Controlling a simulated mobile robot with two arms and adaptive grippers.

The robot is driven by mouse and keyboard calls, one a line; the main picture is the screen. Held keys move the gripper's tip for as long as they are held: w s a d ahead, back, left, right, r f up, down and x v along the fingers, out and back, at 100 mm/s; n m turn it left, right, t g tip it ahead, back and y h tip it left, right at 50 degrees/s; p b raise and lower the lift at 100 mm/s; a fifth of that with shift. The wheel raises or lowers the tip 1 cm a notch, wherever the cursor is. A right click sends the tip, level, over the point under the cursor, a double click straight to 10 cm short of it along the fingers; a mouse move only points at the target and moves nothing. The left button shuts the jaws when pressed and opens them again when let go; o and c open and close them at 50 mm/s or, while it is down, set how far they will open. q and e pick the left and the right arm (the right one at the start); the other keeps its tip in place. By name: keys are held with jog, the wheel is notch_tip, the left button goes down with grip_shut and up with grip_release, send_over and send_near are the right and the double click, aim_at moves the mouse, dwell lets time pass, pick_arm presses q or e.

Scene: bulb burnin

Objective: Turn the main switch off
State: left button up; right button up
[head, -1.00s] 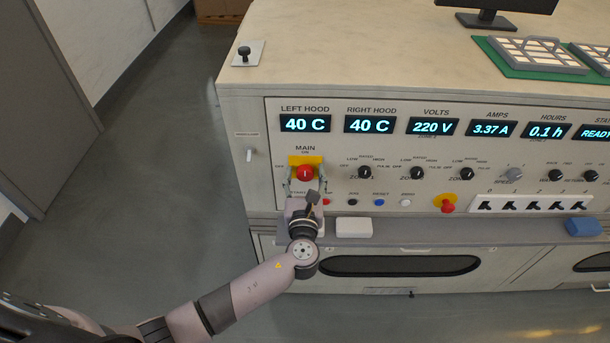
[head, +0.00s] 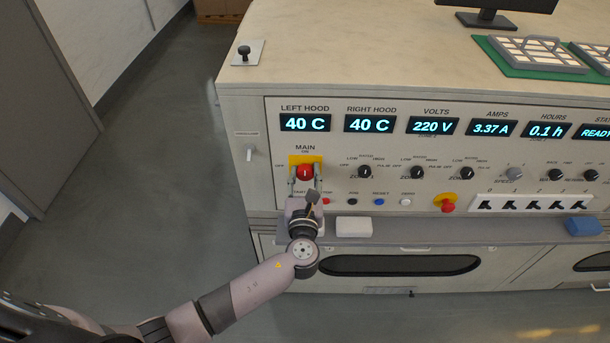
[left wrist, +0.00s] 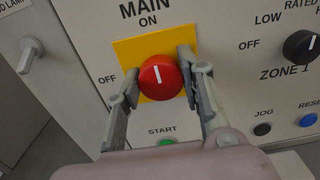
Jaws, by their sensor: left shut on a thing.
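The main switch is a round red knob (head: 305,172) on a yellow plate (head: 306,159) under the MAIN label on the panel. It also shows large in the left wrist view (left wrist: 160,77), where its white mark points up toward ON; OFF is lettered to the left. My left gripper (head: 304,181) is at the knob, with one finger on each side; in the left wrist view its fingertips (left wrist: 158,76) are shut on it. My right gripper is not in view.
The green START button (left wrist: 167,143) is just below the knob. The ZONE 1 dial (head: 364,172) is to the right. A white block (head: 354,227) lies on the ledge (head: 400,232) beside my left arm. A small lever (head: 249,154) is on the left.

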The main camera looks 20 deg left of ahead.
pick_arm(q)
jog(key=n+b, duration=0.3)
jog(key=n, duration=0.1)
jog(key=shift+f, duration=0.2)
jog(key=n+b, duration=0.3)
jog(key=n, duration=0.2)
jog(key=shift+a, duration=0.1)
jog(key=n+b, duration=0.3)
jog(key=n, duration=0.2)
jog(key=shift+f, duration=0.1)
jog(key=shift+n+b, duration=1.25)
jog(key=shift+n, duration=0.85)
jog(key=o, duration=1.1)
jog(key=shift+o, duration=0.2)
